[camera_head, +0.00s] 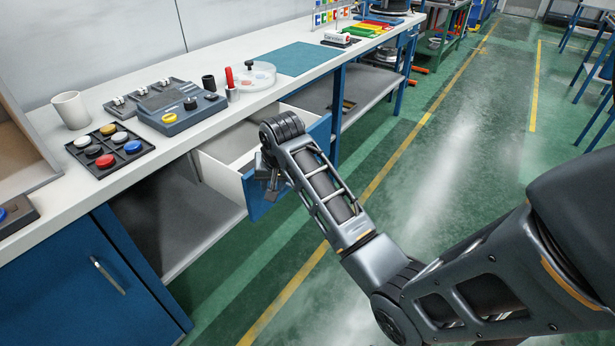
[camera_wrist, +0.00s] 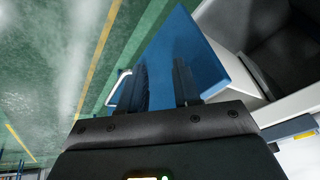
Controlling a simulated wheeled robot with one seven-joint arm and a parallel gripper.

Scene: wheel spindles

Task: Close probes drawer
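The probes drawer stands pulled out under the bench, with a blue front (camera_head: 258,196) and white side walls (camera_head: 219,178). My gripper (camera_head: 271,186) is at the drawer's front, and my wrist hides part of it in the head view. In the wrist view my gripper (camera_wrist: 163,82) has its two dark fingers apart, with the blue drawer front (camera_wrist: 188,48) showing between and beyond them. The light handle (camera_wrist: 119,88) shows just left of the left finger, outside the gap. I cannot tell whether a finger touches the front.
The bench top (camera_head: 178,138) holds a puck tray (camera_head: 110,150), a grey device (camera_head: 181,110), a white cup (camera_head: 71,110) and a clear round dish (camera_head: 257,77). A blue cabinet (camera_head: 80,275) stands at left. The green floor (camera_head: 440,160) at right is clear.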

